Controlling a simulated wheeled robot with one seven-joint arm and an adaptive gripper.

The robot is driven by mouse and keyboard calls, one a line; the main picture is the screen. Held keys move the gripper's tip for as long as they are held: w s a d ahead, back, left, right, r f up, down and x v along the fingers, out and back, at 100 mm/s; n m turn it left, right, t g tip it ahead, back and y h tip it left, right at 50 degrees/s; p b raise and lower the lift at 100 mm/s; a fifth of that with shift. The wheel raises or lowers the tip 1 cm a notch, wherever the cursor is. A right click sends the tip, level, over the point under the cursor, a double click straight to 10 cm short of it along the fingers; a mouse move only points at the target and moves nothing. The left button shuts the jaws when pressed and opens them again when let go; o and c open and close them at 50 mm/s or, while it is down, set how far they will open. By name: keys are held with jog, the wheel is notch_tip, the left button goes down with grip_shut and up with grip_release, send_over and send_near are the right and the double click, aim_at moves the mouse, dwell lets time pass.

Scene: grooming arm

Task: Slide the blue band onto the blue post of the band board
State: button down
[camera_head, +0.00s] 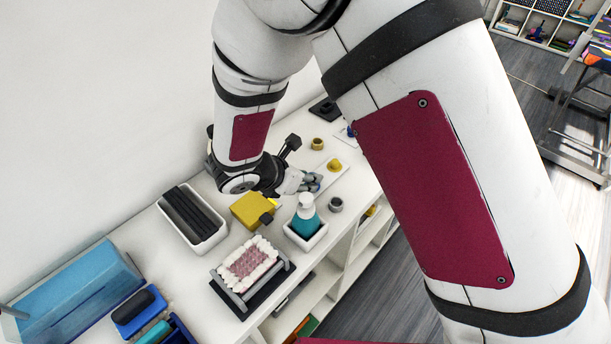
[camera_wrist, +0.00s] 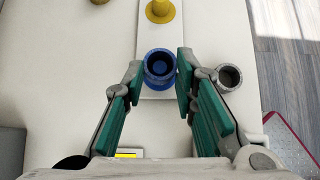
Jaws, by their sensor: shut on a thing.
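My gripper (camera_wrist: 160,73) is shut on the blue band (camera_wrist: 160,82), with one fingertip at each side of it. The band's opening faces the wrist camera, and a round blue shape, apparently the blue post (camera_wrist: 159,67), shows inside it. I cannot tell whether the band is around the post or held above it. The white band board (camera_wrist: 152,31) lies below, with a yellow post (camera_wrist: 160,9) farther along it. In the head view my gripper (camera_head: 309,184) is over the board (camera_head: 331,178), near the yellow post (camera_head: 334,165); the blue band is mostly hidden there.
A grey band (camera_wrist: 229,76) stands right of the board, close to the right finger. A loose yellow band (camera_head: 317,143) stands behind the board. A teal pump bottle (camera_head: 306,218) in a white holder, a yellow box (camera_head: 248,211) and a white tray (camera_head: 205,240) stand nearby.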

jog(key=shift+f+b, duration=0.5)
jog(key=shift+f, duration=0.15)
jog(key=c, duration=1.2)
grip_release()
jog(key=shift+r, duration=0.1)
jog(key=v, duration=1.2)
jog(key=shift+s, duration=0.1)
